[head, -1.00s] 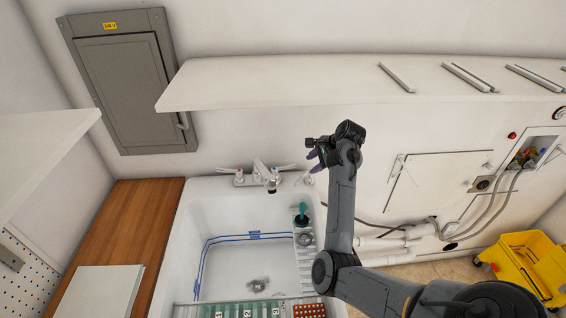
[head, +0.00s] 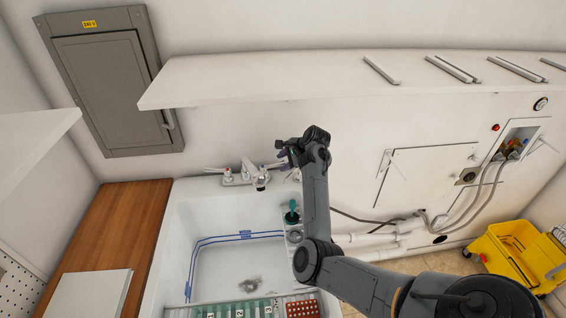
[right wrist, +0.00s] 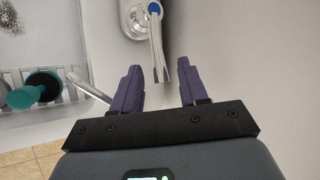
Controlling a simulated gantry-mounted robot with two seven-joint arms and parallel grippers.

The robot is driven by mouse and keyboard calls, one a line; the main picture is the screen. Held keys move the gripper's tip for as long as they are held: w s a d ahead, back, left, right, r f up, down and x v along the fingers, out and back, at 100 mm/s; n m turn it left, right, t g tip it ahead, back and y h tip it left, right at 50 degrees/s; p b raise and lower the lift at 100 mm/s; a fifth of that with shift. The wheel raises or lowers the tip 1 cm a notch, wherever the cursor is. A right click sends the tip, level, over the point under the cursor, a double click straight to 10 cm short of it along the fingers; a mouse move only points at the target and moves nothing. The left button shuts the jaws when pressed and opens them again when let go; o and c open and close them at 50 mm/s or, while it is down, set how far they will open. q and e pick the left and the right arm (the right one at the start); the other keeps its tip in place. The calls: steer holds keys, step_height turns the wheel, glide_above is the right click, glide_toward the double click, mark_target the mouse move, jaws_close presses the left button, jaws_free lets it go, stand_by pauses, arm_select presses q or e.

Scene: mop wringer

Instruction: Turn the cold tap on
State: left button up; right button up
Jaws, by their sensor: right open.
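The tap set (head: 246,173) is on the wall side of the white sink, with a red-marked handle (head: 226,172) on its left. In the right wrist view the blue-capped cold tap handle (right wrist: 152,10) has a metal lever reaching down toward the gap between my purple fingers. My right gripper (right wrist: 160,86) is open, with a finger on each side of the lever's end; I cannot tell whether they touch. In the head view my right gripper (head: 284,158) is at the right end of the tap set and partly hides the cold handle. My left gripper is not in view.
The white sink (head: 178,235) holds a teal-handled item (head: 292,212) on its right ledge and a tray with a red rack (head: 302,308) at the front. A long white shelf (head: 300,82) overhangs the tap. A yellow mop bucket (head: 515,255) stands at the right.

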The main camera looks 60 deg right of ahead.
steer(key=shift+w+f, duration=0.35)
steer(key=shift+f, duration=0.05)
steer(key=shift+c, duration=0.3)
jaws_close()
